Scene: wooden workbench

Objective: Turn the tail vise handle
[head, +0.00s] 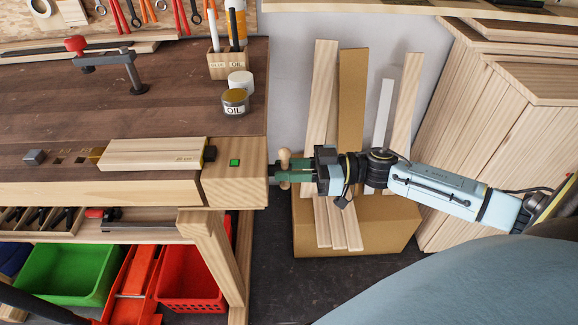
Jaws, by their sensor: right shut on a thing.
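The tail vise (232,186) is the light wooden block at the right end of the workbench, with a small green square on top. Its wooden handle (284,154) sticks out just beyond the block's right face; only its rounded upper end shows clearly. My right gripper (285,170) reaches in from the right and is shut on the handle, its green fingers hiding the handle's middle. A light wooden board (153,152) lies on the bench to the left of the vise block. My left gripper is not in view.
A tool holder (231,66), an OIL tin (235,103) and a black clamp with a red knob (76,45) stand on the bench. Planks (320,110) lean on the wall behind my right arm, by a cardboard box (385,225). Green and red bins sit below.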

